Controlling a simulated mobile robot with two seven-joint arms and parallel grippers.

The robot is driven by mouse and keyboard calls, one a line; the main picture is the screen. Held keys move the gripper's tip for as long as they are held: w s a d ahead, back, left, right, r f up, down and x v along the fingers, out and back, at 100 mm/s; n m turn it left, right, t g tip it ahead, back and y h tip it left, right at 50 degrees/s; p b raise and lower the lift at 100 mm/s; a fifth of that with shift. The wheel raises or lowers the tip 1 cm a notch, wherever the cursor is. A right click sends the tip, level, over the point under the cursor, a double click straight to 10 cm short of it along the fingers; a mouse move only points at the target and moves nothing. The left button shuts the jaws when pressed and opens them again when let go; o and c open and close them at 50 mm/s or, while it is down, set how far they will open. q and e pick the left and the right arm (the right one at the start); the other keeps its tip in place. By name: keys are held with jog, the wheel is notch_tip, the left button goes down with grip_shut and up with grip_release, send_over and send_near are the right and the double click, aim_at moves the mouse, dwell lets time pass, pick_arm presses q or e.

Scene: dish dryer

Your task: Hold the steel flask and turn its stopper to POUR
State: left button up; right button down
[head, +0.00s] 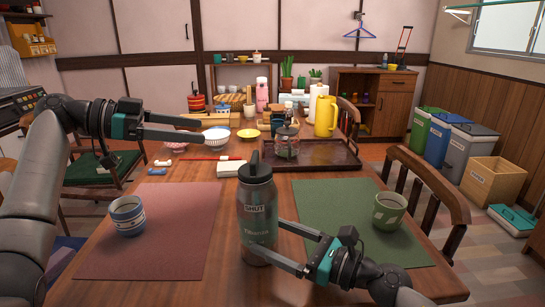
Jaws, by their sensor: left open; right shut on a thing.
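The steel flask (258,228) stands upright in the middle foreground of the table, grey-green with lettering on its body. Its dark stopper (255,171) has a loop on top. A label reading SHUT faces me just below the stopper. My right gripper (274,243) comes from the lower right and is shut on the flask's lower body, one finger on the near side and one behind. My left gripper (203,130) is open and empty, up and to the left of the stopper, with its fingers pointing right. It is apart from the flask.
A blue-striped cup (127,215) stands on the red mat (160,245), and a green cup (389,211) on the green mat (335,205). Behind the flask are a dark tray (335,158) with a glass jar (286,142), bowls and a yellow jug (325,115). A chair (430,190) stands right.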

pick_arm(q)
jog(key=s+d+r+m+g+h, duration=0.2)
jog(key=s+m+g, duration=0.1)
jog(key=s+g, duration=0.2)
jog(key=m+h, duration=0.1)
jog(key=m, duration=0.1)
send_near(258, 157)
jog(key=shift+g, duration=0.4)
jog(key=d, duration=0.4)
jog(key=s+d, duration=0.1)
jog(key=d, duration=0.7)
jog(key=shift+s+d, duration=0.25)
jog(key=shift+c, duration=0.4)
jog(key=c, duration=1.2)
jog(key=shift+c, duration=0.3)
